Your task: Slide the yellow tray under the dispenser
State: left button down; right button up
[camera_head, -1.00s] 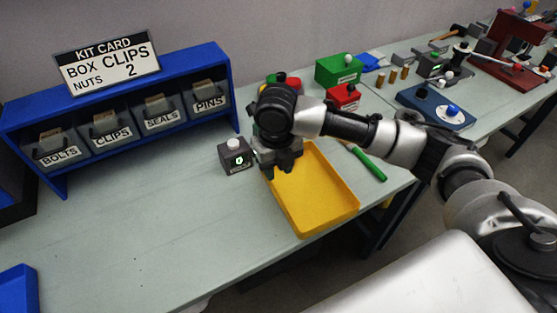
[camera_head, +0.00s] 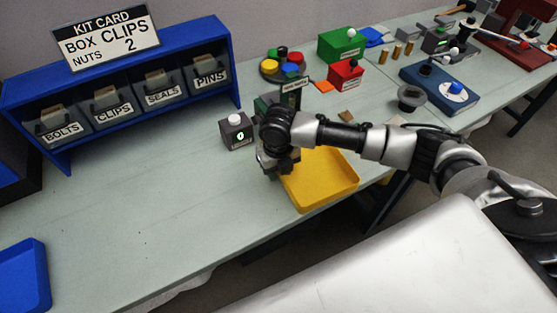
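The yellow tray (camera_head: 325,190) lies flat on the workbench, near its front edge. My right gripper (camera_head: 279,168) points down at the tray's left rim. I cannot tell whether it touches the rim or whether its fingers are open or shut. My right arm crosses over the tray and hides its far end. A dark green device with a small sign on a post (camera_head: 293,86) stands just behind my gripper and may be the dispenser; its lower part is mostly hidden. My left gripper is not in view.
A dark box with a white button and a lit display (camera_head: 236,132) stands left of my gripper. A blue rack (camera_head: 120,90) with labelled bins is at the back left. A red box (camera_head: 345,74) and a green box (camera_head: 342,45) stand behind.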

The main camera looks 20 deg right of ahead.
jog(key=shift+f, duration=0.1)
jog(key=shift+c, duration=0.5)
grip_shut()
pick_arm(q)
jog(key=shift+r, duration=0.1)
pick_arm(e)
jog(key=shift+w+d+r+p, duration=0.3)
jog(key=shift+p, duration=0.15)
jog(key=shift+w+d+f, duration=0.1)
jog(key=shift+w+d, duration=0.3)
jog(key=shift+w, duration=0.1)
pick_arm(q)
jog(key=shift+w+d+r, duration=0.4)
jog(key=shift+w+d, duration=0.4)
pick_arm(e)
jog(key=shift+a, duration=0.1)
